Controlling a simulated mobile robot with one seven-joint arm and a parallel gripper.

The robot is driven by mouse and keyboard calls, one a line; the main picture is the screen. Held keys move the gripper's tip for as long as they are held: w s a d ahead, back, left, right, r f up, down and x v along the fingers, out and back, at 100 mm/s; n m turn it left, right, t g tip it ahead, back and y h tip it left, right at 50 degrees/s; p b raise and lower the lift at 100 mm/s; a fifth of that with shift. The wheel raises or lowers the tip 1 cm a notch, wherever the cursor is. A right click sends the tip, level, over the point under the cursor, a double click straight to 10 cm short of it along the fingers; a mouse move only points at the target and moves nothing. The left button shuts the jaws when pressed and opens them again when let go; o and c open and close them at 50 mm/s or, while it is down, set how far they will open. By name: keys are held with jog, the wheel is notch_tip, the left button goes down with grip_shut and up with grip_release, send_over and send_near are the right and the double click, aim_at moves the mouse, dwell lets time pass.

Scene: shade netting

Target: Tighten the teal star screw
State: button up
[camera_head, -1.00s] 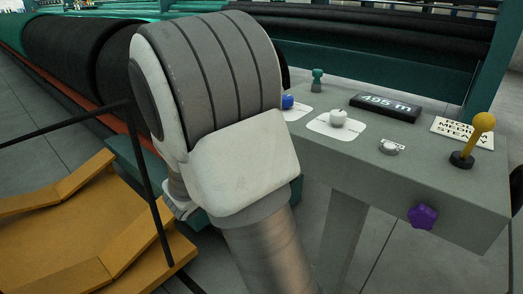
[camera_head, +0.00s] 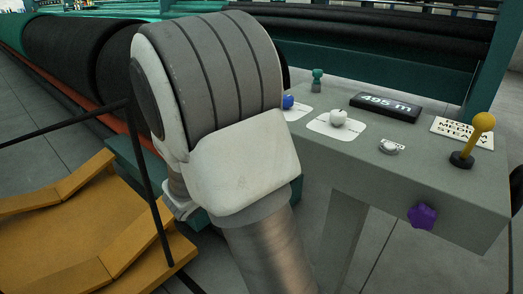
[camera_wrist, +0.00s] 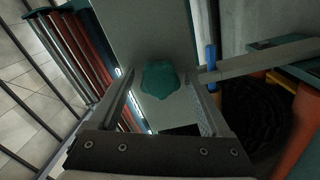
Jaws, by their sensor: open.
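The teal star screw (camera_wrist: 160,79) is a lobed knob on a grey face, near the middle of the wrist view. My gripper (camera_wrist: 163,92) is open, with one finger to the left of the screw and one to the right. A gap shows between the screw and the fingers, and nothing is held. How deep the fingertips reach beside the screw is hard to tell. In the head view my arm hides the gripper, and I cannot make out this screw there.
The grey console (camera_head: 345,165) carries a blue knob (camera_head: 288,102), white knob (camera_head: 338,118), small teal knob (camera_head: 318,75), display (camera_head: 386,107) and yellow-balled lever (camera_head: 482,123). A purple star knob (camera_head: 422,216) is on its front. A yellow platform (camera_head: 70,225) lies left.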

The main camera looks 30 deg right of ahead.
jog(key=shift+a, duration=0.1)
jog(key=v, duration=0.2)
jog(key=shift+s+a, duration=0.2)
jog(key=shift+a, duration=0.15)
jog(key=n+p, duration=1.5)
jog(key=n, duration=0.2)
jog(key=shift+w+d, duration=0.1)
jog(key=shift+d, duration=0.1)
